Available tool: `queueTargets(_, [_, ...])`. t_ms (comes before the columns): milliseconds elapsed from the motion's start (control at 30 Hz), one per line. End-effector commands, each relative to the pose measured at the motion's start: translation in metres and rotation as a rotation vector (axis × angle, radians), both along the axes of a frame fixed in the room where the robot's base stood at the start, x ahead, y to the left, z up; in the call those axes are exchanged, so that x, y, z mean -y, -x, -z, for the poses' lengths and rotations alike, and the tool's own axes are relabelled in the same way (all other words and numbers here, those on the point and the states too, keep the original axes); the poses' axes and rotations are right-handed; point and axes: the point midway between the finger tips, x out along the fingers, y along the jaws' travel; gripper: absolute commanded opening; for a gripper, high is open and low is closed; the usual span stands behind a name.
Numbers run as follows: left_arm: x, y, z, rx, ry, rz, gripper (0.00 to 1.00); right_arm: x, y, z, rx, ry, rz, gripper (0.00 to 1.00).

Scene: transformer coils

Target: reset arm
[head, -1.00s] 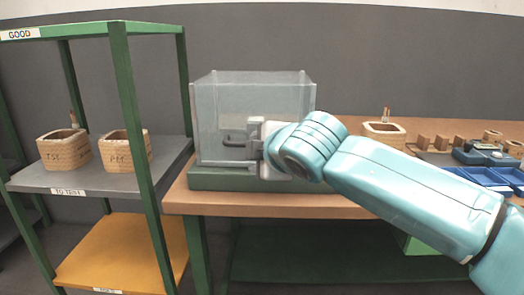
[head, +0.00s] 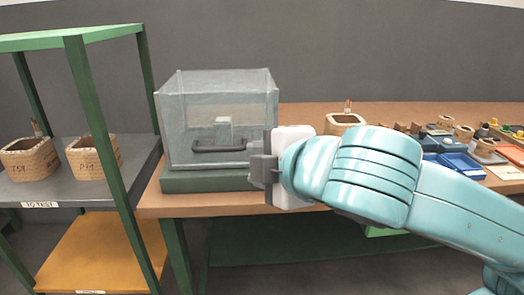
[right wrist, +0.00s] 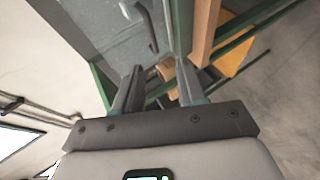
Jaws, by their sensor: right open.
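My right gripper (head: 264,170) is in front of the table's edge, at the lower right of a clear box (head: 240,105) in the head view. Its fingers point left and look apart from the box's dark handle (head: 219,146). In the right wrist view my right gripper (right wrist: 158,85) is open, with nothing between its two fingers. The handle (right wrist: 148,27) and the clear box (right wrist: 85,30) show beyond the fingertips there. My left gripper is in neither view.
The box stands on a green base (head: 207,181) on a wooden table (head: 300,113). A green shelf rack (head: 88,110) at left holds two wound coils (head: 29,158) (head: 92,157). Another coil (head: 345,123) and blue trays (head: 462,162) lie on the table at right.

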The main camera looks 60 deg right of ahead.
Motion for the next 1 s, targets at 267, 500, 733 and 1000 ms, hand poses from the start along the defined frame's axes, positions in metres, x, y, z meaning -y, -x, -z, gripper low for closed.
queueTargets(267, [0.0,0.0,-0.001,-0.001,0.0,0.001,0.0,-0.001,0.002,-0.001,0.001,0.001,0.0,0.4])
queueTargets(500, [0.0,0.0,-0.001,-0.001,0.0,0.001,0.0,-0.001,0.002,-0.001,0.001,0.001,0.0,0.4])
queueTargets(733, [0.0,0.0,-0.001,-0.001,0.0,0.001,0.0,-0.014,-0.01,0.007,-0.027,0.002,-0.025,0.4])
queueTargets(1000, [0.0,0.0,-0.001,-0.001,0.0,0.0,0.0,-0.126,-0.099,0.134,-0.327,-0.151,-0.217,0.4])
